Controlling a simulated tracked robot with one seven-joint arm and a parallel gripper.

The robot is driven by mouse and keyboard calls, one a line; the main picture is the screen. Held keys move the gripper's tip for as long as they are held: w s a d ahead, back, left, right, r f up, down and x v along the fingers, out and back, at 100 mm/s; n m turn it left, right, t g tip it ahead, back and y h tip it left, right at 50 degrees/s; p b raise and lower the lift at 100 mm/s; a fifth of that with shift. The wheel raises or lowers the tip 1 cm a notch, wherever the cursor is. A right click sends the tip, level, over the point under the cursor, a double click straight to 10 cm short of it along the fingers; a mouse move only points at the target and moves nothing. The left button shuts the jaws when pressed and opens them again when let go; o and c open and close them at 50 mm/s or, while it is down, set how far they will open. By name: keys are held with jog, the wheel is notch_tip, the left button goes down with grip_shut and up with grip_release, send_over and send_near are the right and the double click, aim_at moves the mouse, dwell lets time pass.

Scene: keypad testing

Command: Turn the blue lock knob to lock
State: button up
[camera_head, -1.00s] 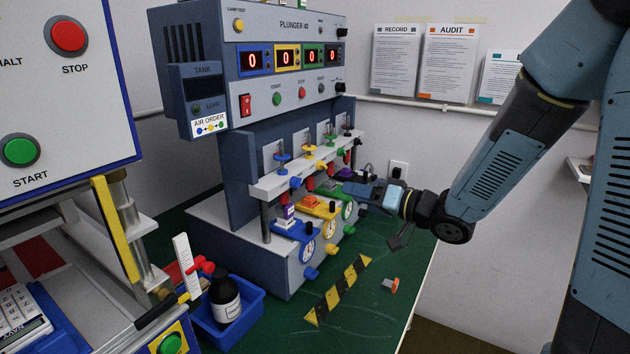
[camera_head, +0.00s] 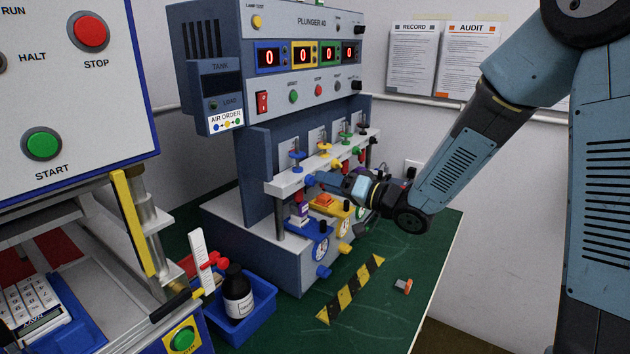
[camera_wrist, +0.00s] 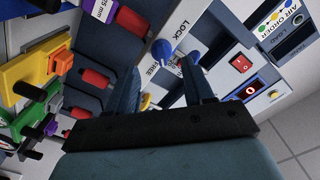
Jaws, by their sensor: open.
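The blue lock knob (camera_head: 311,180) sits on the front of the white shelf of the grey machine, at its left end. In the wrist view the blue knob (camera_wrist: 162,50) lies between the words LOCK and FREE, with a pale lever mark beside it. My gripper (camera_head: 328,182) is right at the knob, coming from the right. In the wrist view my gripper (camera_wrist: 160,72) is open, its two dark fingers to either side of the knob. I cannot tell whether they touch it.
Yellow, green and other coloured knobs and clamps crowd the machine (camera_head: 265,235) beside my gripper. A blue bin (camera_head: 262,310) with a dark bottle stands at front left. A striped strip (camera_head: 350,290) and a small orange-topped part (camera_head: 403,286) lie on the green table.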

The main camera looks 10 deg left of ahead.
aim_at(311, 181)
jog(key=shift+x, duration=1.35)
